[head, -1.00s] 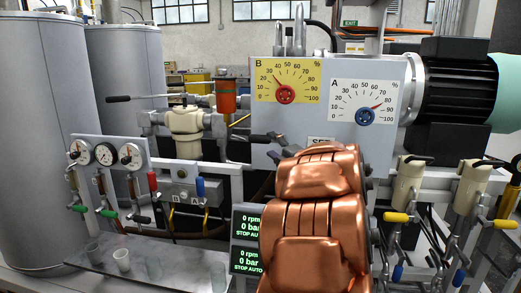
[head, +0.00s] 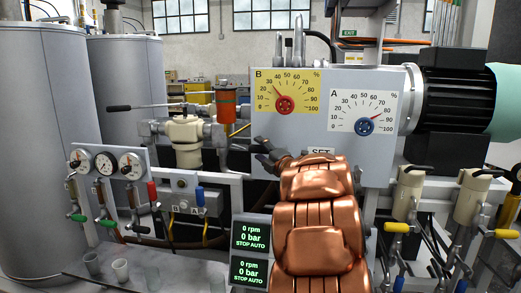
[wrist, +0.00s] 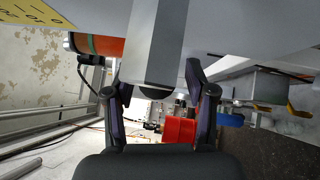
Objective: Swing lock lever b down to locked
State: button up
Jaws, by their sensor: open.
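The yellow dial plate B (head: 284,92) with its red knob is on the grey cabinet. I cannot make out a part marked as lock lever b. My gripper (head: 262,150) is at the cabinet's lower left corner, with its fingers partly hidden by my copper wrist. In the wrist view, my gripper (wrist: 156,82) is open, its dark fingers on either side of a grey bar with a rounded dark end (wrist: 156,86). I cannot tell if this bar is the lever or if the fingers touch it. A red handle (head: 153,192) and a blue handle (head: 200,195) stand on the small B/A box.
The white dial plate A (head: 361,111) is right of plate B. An orange cylinder (head: 226,105) and pale valve (head: 186,140) stand left of my gripper. Two green-on-black displays (head: 250,252) are below. Pipes and gauges (head: 105,163) crowd the left side.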

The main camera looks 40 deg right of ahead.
grip_shut()
dwell(0.5)
